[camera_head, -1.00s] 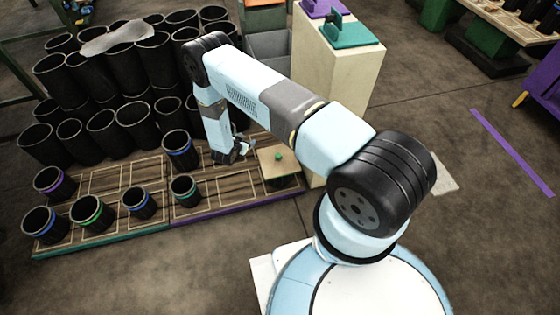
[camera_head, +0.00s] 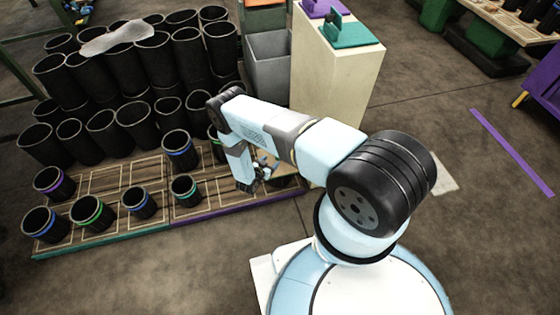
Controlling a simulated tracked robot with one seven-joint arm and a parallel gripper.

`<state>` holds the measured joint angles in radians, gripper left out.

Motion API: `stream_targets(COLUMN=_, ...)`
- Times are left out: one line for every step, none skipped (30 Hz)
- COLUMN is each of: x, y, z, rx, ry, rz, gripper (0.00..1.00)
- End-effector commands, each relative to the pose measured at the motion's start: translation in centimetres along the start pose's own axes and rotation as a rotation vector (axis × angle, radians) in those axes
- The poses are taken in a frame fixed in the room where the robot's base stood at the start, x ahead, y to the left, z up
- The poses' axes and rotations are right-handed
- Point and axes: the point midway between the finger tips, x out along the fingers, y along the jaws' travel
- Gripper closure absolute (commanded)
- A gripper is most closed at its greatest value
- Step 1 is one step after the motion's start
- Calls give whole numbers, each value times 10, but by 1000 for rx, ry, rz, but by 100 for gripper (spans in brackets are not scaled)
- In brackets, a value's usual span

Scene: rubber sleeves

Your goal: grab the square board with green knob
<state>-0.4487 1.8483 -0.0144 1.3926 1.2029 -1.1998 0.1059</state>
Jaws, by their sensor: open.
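The square board (camera_head: 290,162) is light tan and lies at the right end of the purple-edged tray. My gripper (camera_head: 264,180) hangs over the board's left and front part and hides much of it. The green knob is largely hidden behind my gripper and wrist, so I cannot tell whether the fingers are around it or beside it. My gripper is open and small in view, with nothing seen held in it.
Black sleeves with blue, purple and green bands stand in the wooden tray (camera_head: 190,213) to the left. Several larger black sleeves (camera_head: 125,70) crowd behind. A cream cabinet (camera_head: 338,85) stands close behind the board to the right. The floor in front is clear.

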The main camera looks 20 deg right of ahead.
Motion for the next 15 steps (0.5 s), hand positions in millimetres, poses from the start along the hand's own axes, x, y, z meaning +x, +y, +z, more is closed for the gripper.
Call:
stream_targets(x=7, y=0, z=0, rx=1, ry=1, rz=1, gripper=32)
stream_targets(x=10, y=1, z=0, rx=1, ry=0, rz=1, gripper=32)
stream_targets(x=14, y=1, z=0, rx=0, ry=-1, rz=0, gripper=32)
stream_targets(x=16, y=0, z=0, rx=0, ry=-1, rz=0, gripper=32)
stream_targets(x=18, y=0, z=0, rx=0, ry=-1, rz=0, gripper=32)
stream_targets(x=19, y=0, z=0, rx=0, ry=-1, rz=-1, gripper=32)
stream_targets(x=20, y=0, z=0, rx=0, ry=-1, rz=-1, gripper=32)
stream_targets(x=21, y=0, z=0, rx=0, ry=-1, rz=-1, gripper=32)
stream_targets(x=24, y=0, z=1, rx=0, ry=-1, rz=0, gripper=32)
stream_targets(x=26, y=1, z=1, rx=0, ry=0, rz=0, gripper=32)
stream_targets(x=29, y=1, z=2, rx=-1, ry=0, rz=0, gripper=32)
stream_targets(x=34, y=2, z=3, rx=0, ry=0, rz=1, gripper=32)
stream_targets(x=39, y=3, z=4, rx=0, ry=0, rz=1, gripper=32)
stream_targets(x=43, y=4, z=4, rx=0, ry=0, rz=2, gripper=32)
stream_targets(x=49, y=4, z=5, rx=1, ry=0, rz=1, gripper=32)
